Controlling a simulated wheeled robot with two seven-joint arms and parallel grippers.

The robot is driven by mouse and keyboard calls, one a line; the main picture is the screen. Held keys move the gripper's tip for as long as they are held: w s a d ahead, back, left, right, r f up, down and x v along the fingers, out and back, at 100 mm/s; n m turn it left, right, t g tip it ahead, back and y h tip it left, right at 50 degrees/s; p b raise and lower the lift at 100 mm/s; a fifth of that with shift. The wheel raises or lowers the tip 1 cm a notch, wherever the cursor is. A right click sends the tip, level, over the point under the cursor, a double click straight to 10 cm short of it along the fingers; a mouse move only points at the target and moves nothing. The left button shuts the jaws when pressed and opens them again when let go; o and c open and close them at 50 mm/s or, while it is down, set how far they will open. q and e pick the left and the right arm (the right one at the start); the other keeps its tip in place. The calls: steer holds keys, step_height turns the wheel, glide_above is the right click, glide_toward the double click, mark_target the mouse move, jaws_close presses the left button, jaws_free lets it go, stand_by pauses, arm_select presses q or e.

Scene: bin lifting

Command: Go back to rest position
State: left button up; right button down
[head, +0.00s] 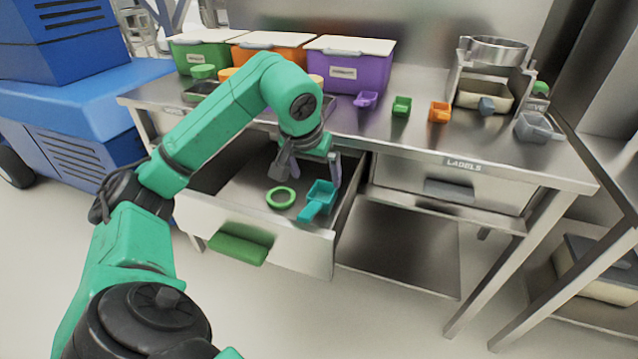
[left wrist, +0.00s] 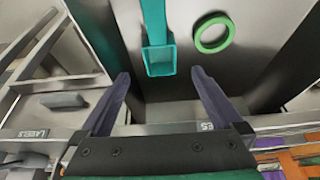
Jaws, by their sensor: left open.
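My left gripper (head: 308,172) is open and empty. It points down over the back of the open drawer (head: 290,253). A teal scoop (head: 320,195) and a green ring (head: 281,198) lie on the drawer floor in front of it, apart from each other. In the left wrist view my gripper (left wrist: 161,76) has its two dark fingers spread wide. The teal scoop's cup (left wrist: 160,62) shows between and beyond the fingertips, and the green ring (left wrist: 214,32) lies to the right. My right gripper is not in view.
The steel table (head: 350,125) overhangs the drawer. It bears green (head: 200,57), orange (head: 268,58) and purple (head: 345,70) lidded bins, several small scoops, and a stand with a metal pan (head: 493,50). A shut drawer (head: 450,185) is at right; blue equipment (head: 70,110) stands left.

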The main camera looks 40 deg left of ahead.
arm_select(q)
steer(key=shift+v, duration=1.35)
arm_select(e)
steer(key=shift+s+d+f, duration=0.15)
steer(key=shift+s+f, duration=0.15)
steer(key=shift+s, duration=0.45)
